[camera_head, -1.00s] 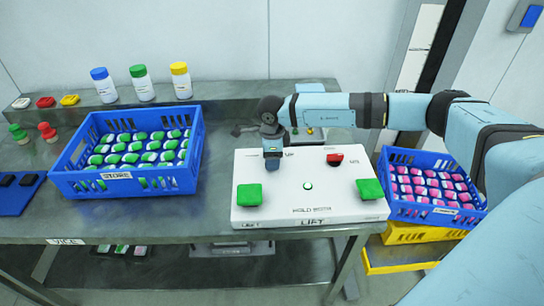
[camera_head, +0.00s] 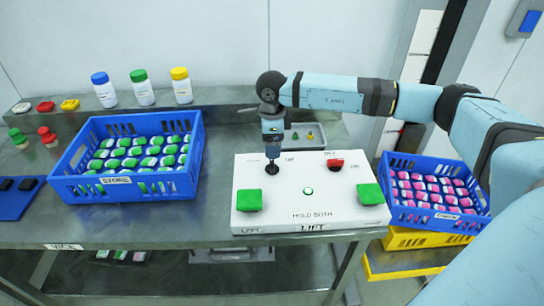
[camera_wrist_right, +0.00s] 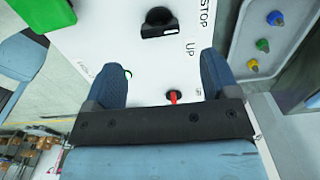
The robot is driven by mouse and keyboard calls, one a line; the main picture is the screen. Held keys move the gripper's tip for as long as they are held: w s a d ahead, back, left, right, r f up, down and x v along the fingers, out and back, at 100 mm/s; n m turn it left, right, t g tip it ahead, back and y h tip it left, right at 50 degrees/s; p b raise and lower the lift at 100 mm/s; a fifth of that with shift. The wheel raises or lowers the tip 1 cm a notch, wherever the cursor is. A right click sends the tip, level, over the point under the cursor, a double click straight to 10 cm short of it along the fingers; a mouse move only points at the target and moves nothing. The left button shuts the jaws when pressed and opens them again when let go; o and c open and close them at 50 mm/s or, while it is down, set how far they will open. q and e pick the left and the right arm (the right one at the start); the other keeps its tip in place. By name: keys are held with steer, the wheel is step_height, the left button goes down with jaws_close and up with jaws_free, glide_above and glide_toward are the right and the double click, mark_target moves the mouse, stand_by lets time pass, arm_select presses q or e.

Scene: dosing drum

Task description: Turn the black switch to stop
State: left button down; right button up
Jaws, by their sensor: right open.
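The black switch (camera_head: 272,168) stands at the back left of the white control box (camera_head: 308,212). In the right wrist view the black switch (camera_wrist_right: 158,20) lies beyond the fingertips, near the printed words STOP and UP. I cannot tell which word it points to. My right gripper (camera_head: 273,146) hangs just above and behind the switch in the head view, apart from it. In the right wrist view my right gripper (camera_wrist_right: 160,70) is open, with nothing between its fingers. My left gripper is not in view.
The box also carries a red switch (camera_head: 335,164), two green buttons (camera_head: 249,200) (camera_head: 370,194) and a small green light (camera_head: 308,191). A grey tray (camera_head: 318,140) with small coloured pieces lies behind it. Blue crates stand left (camera_head: 125,188) and right (camera_head: 436,218).

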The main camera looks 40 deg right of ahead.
mark_target(272, 162)
step_height(272, 162, up, 6)
steer(key=shift+r, duration=0.15)
stand_by(0.6)
